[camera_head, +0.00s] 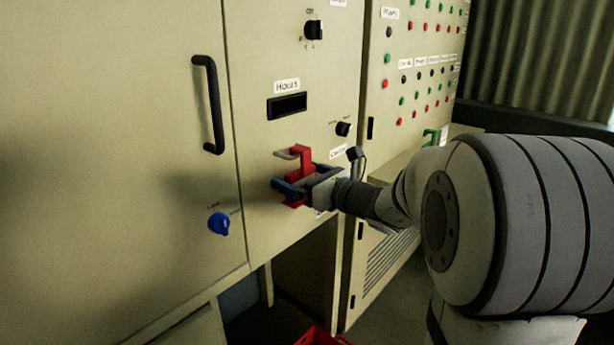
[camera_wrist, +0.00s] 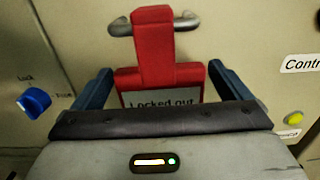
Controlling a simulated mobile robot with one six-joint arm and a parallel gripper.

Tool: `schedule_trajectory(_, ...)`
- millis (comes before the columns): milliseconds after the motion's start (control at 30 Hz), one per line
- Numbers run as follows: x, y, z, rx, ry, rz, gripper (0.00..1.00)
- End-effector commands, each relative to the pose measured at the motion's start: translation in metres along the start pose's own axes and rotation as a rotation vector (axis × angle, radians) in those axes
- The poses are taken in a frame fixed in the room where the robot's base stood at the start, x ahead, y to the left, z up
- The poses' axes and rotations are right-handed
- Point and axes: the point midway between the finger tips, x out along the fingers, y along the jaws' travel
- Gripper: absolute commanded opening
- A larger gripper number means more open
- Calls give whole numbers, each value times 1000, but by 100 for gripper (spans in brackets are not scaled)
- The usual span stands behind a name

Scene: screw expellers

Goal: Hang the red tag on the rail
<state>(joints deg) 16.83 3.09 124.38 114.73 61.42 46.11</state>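The red tag (camera_wrist: 154,50) has a narrow upper part and a wider body with a white label reading "Locked out". It also shows in the head view (camera_head: 303,157), upright in front of the cabinet. The metal rail (camera_wrist: 186,21) is a short grey bar on the cabinet; the tag's upper part crosses in front of its middle. The rail also shows in the head view (camera_head: 287,154). Whether the tag's hook is over the rail is hidden.
The cabinet door has a blue lock knob (camera_head: 219,223) and a black handle (camera_head: 208,105) on the left. A black switch (camera_head: 344,129) sits above right of my gripper. A red container (camera_head: 320,337) is on the floor below. A button panel (camera_head: 420,60) stands at right.

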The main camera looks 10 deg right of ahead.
Motion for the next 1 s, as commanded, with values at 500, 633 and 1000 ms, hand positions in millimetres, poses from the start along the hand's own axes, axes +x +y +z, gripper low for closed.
schedule_trajectory(500,-33,-2,1,0,0,-6,100)
schedule_trajectory(633,-56,-2,0,1,1,-5,100)
schedule_trajectory(1000,-73,37,3,-133,100,113,100)
